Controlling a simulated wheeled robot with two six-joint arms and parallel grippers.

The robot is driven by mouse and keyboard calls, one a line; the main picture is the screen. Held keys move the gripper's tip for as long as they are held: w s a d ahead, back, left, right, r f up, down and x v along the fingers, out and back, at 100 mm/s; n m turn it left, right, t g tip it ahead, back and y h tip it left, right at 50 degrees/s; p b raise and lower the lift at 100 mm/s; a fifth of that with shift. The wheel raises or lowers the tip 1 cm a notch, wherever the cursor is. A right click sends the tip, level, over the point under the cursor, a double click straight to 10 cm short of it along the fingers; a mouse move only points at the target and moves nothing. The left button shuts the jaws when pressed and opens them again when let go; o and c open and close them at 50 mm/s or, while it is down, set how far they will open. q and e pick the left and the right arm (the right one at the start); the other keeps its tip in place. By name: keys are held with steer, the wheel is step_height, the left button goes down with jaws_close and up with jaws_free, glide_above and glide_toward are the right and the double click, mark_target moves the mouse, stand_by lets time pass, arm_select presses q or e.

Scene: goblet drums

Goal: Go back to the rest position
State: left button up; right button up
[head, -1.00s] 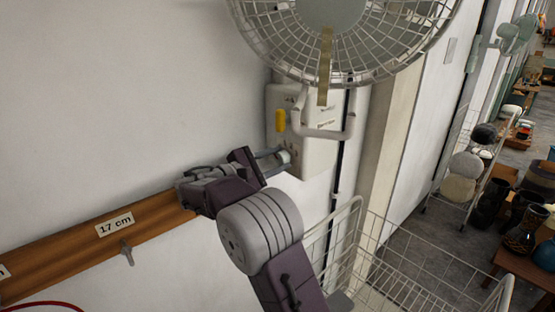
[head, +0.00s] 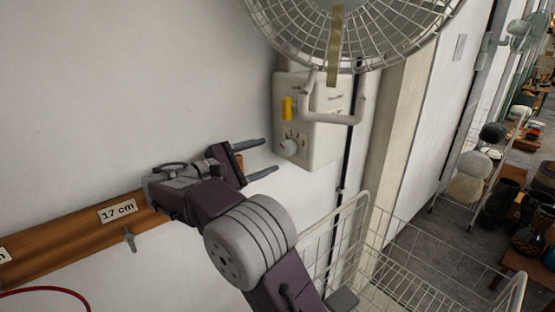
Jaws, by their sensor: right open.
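My right gripper (head: 262,158) is in the head view, left of a wall-mounted white control box (head: 317,110). Its two fingers are spread apart, with nothing between them. The fingertips point right toward a pale round knob (head: 289,147) on the box and stand clear of it. The box also has a yellow part (head: 287,108) on its front. My left gripper does not show.
A caged fan (head: 350,30) hangs above the box. A wooden rail (head: 75,240) with a "17 cm" label and a hook runs along the wall. A white wire basket (head: 400,270) stands at lower right. Shelves with drums (head: 467,187) stand farther right.

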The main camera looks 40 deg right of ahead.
steer(key=shift+s+a+r, duration=0.1)
steer(key=shift+a, duration=0.95)
steer(key=shift+d, duration=0.1)
